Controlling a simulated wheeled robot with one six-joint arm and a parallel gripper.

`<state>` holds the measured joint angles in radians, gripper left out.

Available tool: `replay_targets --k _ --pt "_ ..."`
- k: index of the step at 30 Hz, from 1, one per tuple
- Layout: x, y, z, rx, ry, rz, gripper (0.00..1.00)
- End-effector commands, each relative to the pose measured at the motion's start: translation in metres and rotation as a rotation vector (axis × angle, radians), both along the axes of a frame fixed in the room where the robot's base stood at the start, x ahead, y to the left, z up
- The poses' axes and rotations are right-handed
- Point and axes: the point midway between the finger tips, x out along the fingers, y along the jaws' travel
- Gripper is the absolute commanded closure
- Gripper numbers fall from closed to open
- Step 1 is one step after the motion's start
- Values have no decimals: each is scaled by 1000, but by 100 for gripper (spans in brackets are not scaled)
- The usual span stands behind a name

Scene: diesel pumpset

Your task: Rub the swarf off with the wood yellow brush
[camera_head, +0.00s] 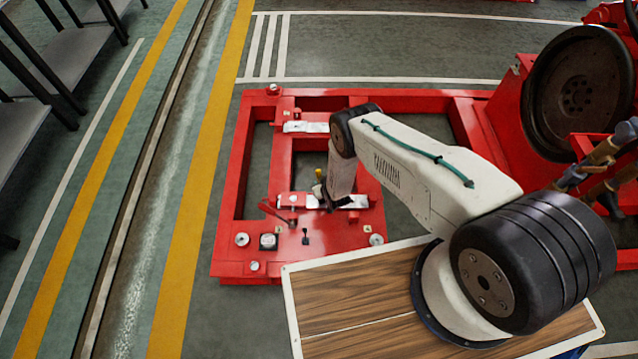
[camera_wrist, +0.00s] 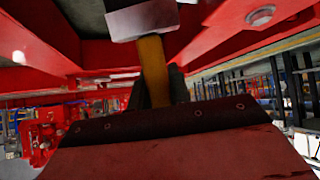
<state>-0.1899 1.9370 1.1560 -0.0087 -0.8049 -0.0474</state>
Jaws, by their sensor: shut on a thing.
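My gripper (camera_wrist: 158,88) is shut on the yellow brush, whose handle (camera_wrist: 153,72) stands between the dark fingers in the wrist view. A pale grey block (camera_wrist: 142,20) is at the handle's far end; I cannot tell whether it is part of the brush or a pad of the frame. In the head view a small yellow bit (camera_head: 319,173) shows beside my gripper (camera_head: 328,198), low over the red frame (camera_head: 230,200), by its near pale pad (camera_head: 352,202). My arm hides part of this area. Swarf cannot be made out clearly.
A far pale pad (camera_head: 305,127) lies on the frame. A red lever (camera_head: 272,212) and small fittings stand near the gripper. A large dark flywheel (camera_head: 578,92) is at right. A wood-topped surface (camera_head: 345,305) is in front. Open floor (camera_head: 205,150) lies left.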

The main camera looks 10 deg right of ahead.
Motion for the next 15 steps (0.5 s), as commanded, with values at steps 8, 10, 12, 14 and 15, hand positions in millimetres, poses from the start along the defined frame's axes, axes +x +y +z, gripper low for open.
replay_targets --k 8,10,12,14,15 --pt "-2 -9 -1 0 -1 0 100" --pt "-2 -10 -1 1 -1 1 100" --pt "-2 -12 -1 0 -1 0 100" --pt "-3 -15 -2 0 -1 -1 100" --pt "-3 -17 -2 0 -1 -1 100"
